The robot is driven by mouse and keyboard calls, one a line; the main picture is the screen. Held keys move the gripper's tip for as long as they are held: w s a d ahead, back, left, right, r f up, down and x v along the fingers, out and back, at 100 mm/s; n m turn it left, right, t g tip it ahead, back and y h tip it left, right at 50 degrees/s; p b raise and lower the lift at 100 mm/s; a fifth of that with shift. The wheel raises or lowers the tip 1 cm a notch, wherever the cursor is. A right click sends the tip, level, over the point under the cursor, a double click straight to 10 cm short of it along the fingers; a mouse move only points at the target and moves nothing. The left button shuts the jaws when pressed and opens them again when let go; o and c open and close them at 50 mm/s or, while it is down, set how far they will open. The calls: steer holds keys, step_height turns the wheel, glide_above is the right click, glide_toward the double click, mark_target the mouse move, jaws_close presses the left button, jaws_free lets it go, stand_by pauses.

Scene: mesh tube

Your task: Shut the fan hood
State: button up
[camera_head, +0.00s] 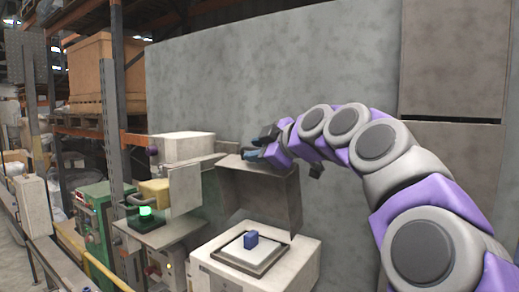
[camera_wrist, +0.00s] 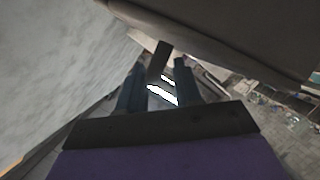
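The fan hood, which I take to be the grey-brown boxy cover (camera_head: 262,192), stands raised over a white machine box (camera_head: 285,268) in the head view. My gripper (camera_head: 256,149) is at the hood's upper edge, reaching in from the right. In the wrist view, my gripper (camera_wrist: 160,66) has its two dark blue fingers apart. A dark narrow bar (camera_wrist: 158,62) shows between them; I cannot tell whether they touch it. A broad brown-grey surface (camera_wrist: 225,38), likely the hood, fills the upper right close by.
A small blue block (camera_head: 251,240) sits on a framed pad on top of the white box. A green-lit button box (camera_head: 146,219) and other machines stand to the left. A grey wall (camera_head: 220,80) rises behind the hood. Shelving with a large carton (camera_head: 92,68) is farther back.

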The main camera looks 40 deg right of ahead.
steer(key=shift+w+a, duration=0.15)
steer(key=shift+a, duration=0.05)
steer(key=shift+c, duration=1.4)
steer(key=shift+d, duration=0.2)
jaws_close()
steer(key=shift+d, duration=0.1)
steer(key=shift+f, duration=0.15)
steer(key=s+a+f+n+t+h+b, duration=0.1)
steer(key=s+a+f+n+b, duration=0.25)
steer(key=b, duration=0.55)
steer(key=a+f+n+t+h+b, duration=0.1)
steer(key=a+f+n+b, duration=0.1)
steer(key=a+f+b, duration=0.6)
steer(key=f+n+t+b, duration=0.1)
steer(key=f+n+b, duration=0.1)
steer(key=f+b, duration=0.1)
steer(key=a+f+n+t+b, duration=0.1)
steer(key=f+n+b, duration=0.1)
steer(key=f+b, duration=0.2)
steer(key=s+f+n+t+b, duration=0.1)
steer(key=f+n+b, duration=0.1)
steer(key=f+b, duration=0.2)
steer(key=shift+a+n+y+b, duration=0.35)
steer(key=shift+y+b, duration=0.05)
steer(key=shift+b, duration=0.05)
